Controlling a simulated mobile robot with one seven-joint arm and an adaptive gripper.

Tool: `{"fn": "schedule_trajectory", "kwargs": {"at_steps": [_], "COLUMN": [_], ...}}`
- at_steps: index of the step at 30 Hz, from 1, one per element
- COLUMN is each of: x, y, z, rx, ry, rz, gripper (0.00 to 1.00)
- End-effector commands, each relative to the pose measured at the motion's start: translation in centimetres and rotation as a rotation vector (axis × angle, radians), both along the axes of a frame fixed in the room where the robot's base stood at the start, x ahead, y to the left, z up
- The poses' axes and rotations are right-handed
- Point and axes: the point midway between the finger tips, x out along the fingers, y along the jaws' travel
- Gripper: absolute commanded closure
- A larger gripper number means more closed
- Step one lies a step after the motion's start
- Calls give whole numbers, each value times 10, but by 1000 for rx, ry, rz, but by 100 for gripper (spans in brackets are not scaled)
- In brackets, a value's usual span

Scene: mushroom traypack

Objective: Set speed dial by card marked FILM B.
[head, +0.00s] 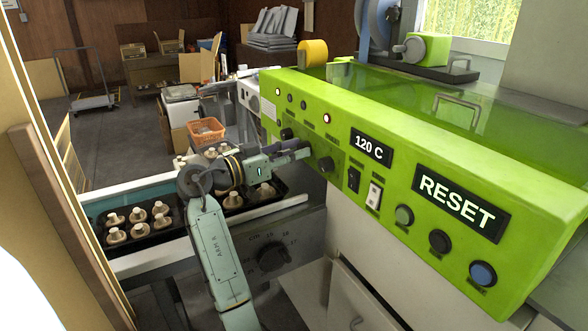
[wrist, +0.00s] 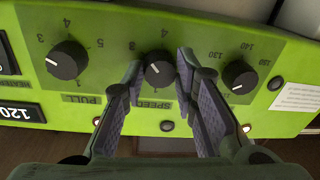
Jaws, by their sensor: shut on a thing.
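The lime-green machine panel (head: 400,199) carries the speed dial (wrist: 159,68), a black knob above a SPEED label that reads upside down in the wrist view. My gripper (wrist: 160,62) has its two fingers on either side of this knob and is shut on it. In the head view my gripper (head: 305,149) reaches the panel from the left and hides the speed dial. The knob carries a white mark; a 3 and a 1 show near it, but the exact setting is unclear. A white card (wrist: 302,97) is on the panel; its print is too small to read.
Similar knobs flank it: the PULL dial (wrist: 67,60) and a dial marked 130 to 150 (wrist: 239,76). A 120 C display (head: 371,147), switches, buttons and a RESET display (head: 455,203) lie to the right.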

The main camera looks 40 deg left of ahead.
Motion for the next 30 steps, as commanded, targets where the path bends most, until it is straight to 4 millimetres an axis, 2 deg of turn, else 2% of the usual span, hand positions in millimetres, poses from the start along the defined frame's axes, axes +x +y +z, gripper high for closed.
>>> {"fn": "schedule_trajectory", "kwargs": {"at_steps": [1,13,30], "x": [0,0,0], "y": [0,1,1], "z": [-7,-3,0], "rx": [36,254,313], "ry": [-17,-106,-129], "rz": [-1,0,0], "gripper": [100,100,100]}}
